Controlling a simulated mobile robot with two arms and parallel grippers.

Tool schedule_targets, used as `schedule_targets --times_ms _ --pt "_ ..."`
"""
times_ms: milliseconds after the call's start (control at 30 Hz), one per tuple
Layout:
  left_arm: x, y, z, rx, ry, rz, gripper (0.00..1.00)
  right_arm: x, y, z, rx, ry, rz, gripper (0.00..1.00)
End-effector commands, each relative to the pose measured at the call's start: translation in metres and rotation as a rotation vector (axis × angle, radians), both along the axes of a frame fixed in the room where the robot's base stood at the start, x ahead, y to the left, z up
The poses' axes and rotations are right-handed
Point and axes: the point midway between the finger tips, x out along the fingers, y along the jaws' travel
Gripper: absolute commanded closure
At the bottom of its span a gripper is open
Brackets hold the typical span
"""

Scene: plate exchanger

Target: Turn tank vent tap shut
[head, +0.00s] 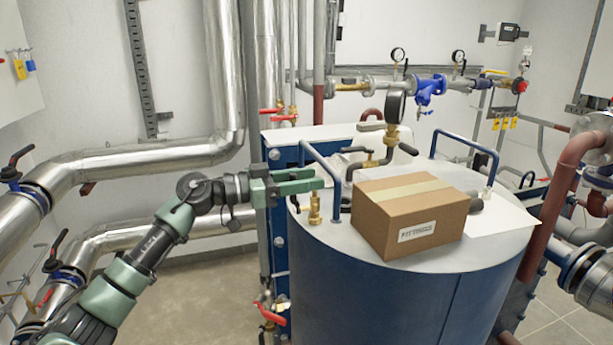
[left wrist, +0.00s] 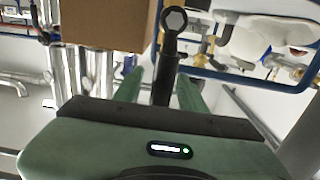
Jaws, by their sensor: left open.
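A small brass tap (head: 315,208) stands upright on the pale top of the blue tank (head: 410,292), at its left edge. My left gripper (head: 321,179) is just above it, its fingers pointing right. In the left wrist view a dark lever (left wrist: 165,75) with a bright hexagonal end lies between the open fingers of my left gripper (left wrist: 160,88), with gaps on both sides. In the head view the gripper hides the top of the tap, so I cannot tell which way the lever points there. My right gripper is not in view.
A cardboard box (head: 415,212) sits on the tank top, right of the tap; it also shows in the left wrist view (left wrist: 105,22). A blue rail (head: 334,175) rises close to my fingertips. Another brass valve (head: 370,160) is farther back. Silver pipes (head: 150,157) run at left.

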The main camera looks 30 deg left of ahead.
Motion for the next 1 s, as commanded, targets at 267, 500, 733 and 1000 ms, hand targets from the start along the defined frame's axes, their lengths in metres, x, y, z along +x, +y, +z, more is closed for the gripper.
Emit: schedule_targets --times_ms 267,500,733,1000 --pt "0.0 0.0001 -0.0004 0.0 0.0 0.0 0.84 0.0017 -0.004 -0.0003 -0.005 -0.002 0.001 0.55" --pt "-0.0001 0.0002 -0.0003 0.0 0.0 0.0 1.0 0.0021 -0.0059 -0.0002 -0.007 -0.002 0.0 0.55" --pt "-0.0002 0.0003 -0.0002 0.0 0.0 0.0 1.0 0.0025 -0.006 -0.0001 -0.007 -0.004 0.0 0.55" --pt "-0.0002 0.0003 -0.0001 -0.001 -0.001 0.0 1.0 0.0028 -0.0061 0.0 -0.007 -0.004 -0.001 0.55"
